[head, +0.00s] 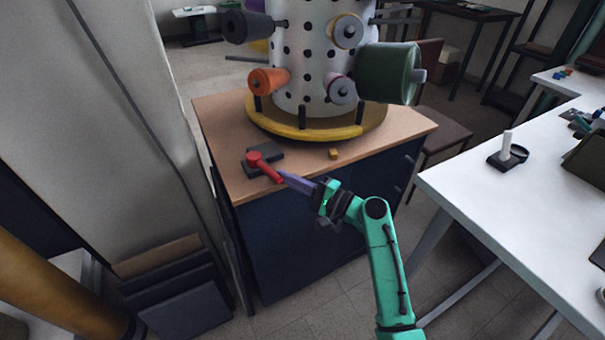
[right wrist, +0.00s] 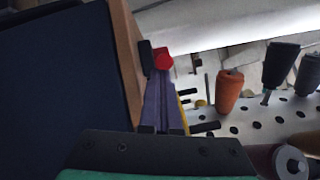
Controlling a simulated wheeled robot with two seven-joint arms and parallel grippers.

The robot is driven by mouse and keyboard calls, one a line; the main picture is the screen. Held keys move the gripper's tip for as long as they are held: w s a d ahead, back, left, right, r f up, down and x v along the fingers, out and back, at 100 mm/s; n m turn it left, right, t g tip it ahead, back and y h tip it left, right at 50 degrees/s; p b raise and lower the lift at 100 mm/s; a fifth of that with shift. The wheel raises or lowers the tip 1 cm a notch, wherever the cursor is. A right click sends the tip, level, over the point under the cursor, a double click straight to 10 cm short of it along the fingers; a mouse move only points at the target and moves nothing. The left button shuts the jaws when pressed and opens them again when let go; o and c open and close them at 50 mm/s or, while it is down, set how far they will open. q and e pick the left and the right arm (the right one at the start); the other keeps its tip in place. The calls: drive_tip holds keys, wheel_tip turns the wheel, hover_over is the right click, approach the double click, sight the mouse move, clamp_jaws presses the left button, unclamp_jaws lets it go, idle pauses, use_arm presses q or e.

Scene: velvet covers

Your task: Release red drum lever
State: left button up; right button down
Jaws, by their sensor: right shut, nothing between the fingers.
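The red lever (head: 268,171) sits on a dark block (head: 250,169) near the front left of the wooden cabinet top. It slants from a round red pivot down to the right, toward the cabinet's front edge. My right gripper (head: 282,175) comes in from the right, its purple fingers together and empty. Its tips are at the lever's lower end; I cannot tell whether they touch it. In the right wrist view the red lever's round part (right wrist: 164,62) shows just beyond the closed fingertips (right wrist: 161,76); the rest is mostly hidden. My left gripper is out of view.
A white spotted drum (head: 300,95) on a yellow ring base (head: 300,132) carries several coloured spools, including a large green one (head: 388,75). A white table (head: 480,200) stands at right.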

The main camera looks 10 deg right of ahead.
drive_tip(key=shift+s+a+r+p, duration=0.2)
drive_tip(key=shift+s+a+p, duration=0.45)
drive_tip(key=shift+a, duration=0.15)
drive_tip(key=shift+s+a+m+t+h+p, duration=0.35)
drive_tip(key=shift+a+m+t+h+p, duration=0.2)
drive_tip(key=shift+m+t+h, duration=0.25)
drive_tip(key=shift+s+a+f+p, duration=0.15)
drive_tip(key=shift+s+a+p, duration=0.1)
drive_tip(key=shift+a, duration=0.25)
drive_tip(key=shift+s+a+f+p, duration=0.1)
drive_tip(key=shift+s+a+p, duration=0.1)
drive_tip(key=shift+a, duration=0.3)
